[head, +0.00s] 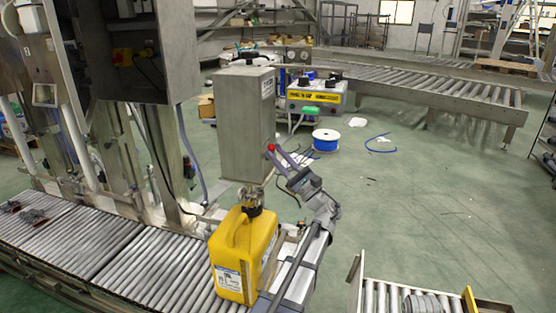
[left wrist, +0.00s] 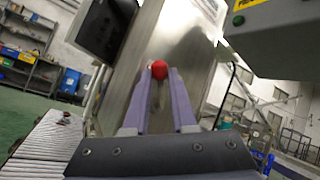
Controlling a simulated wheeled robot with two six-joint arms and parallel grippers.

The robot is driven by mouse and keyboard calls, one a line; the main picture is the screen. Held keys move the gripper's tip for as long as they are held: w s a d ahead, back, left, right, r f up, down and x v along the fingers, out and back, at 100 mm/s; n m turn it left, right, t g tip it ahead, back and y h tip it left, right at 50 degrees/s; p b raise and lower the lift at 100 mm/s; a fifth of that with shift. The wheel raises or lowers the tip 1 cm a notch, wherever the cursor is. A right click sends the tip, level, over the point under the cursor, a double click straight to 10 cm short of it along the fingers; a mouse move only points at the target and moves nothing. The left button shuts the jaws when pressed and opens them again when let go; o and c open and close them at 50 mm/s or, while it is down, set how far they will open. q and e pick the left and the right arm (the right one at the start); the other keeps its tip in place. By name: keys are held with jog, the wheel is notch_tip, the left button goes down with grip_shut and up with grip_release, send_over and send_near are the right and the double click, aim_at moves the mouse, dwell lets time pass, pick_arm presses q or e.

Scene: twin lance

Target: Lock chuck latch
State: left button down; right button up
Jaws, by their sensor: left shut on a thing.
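The red ball knob (head: 270,147) of the latch sits at the front right side of the tall grey metal housing (head: 245,115). In the left wrist view the red knob (left wrist: 158,70) lies between the tips of my left gripper's purple fingers (left wrist: 158,82). My left gripper (head: 275,152) is shut on the knob. The rest of the latch lever is hidden. Below the housing, the metal chuck (head: 252,192) sits over the dark neck of a yellow canister (head: 230,255), which stands upright on the rollers. My right gripper is not in view.
A roller conveyor (head: 150,265) runs under the canister. Another roller section (head: 385,298) is at the bottom right. A dark cabinet (head: 125,50) stands left of the housing. A blue-and-white spool (head: 326,140) lies on open green floor behind.

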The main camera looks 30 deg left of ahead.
pick_arm(q)
jog(key=shift+s+f+n+g+b, duration=0.1)
jog(key=shift+f+n+g+b, duration=0.15)
jog(key=shift+n+g, duration=0.65)
jog(key=shift+s+n+y, duration=0.1)
jog(key=shift+n+y, duration=0.2)
jog(key=c, duration=1)
grip_release()
jog(key=b+v, duration=0.5)
jog(key=v, duration=0.3)
jog(key=shift+r, duration=0.1)
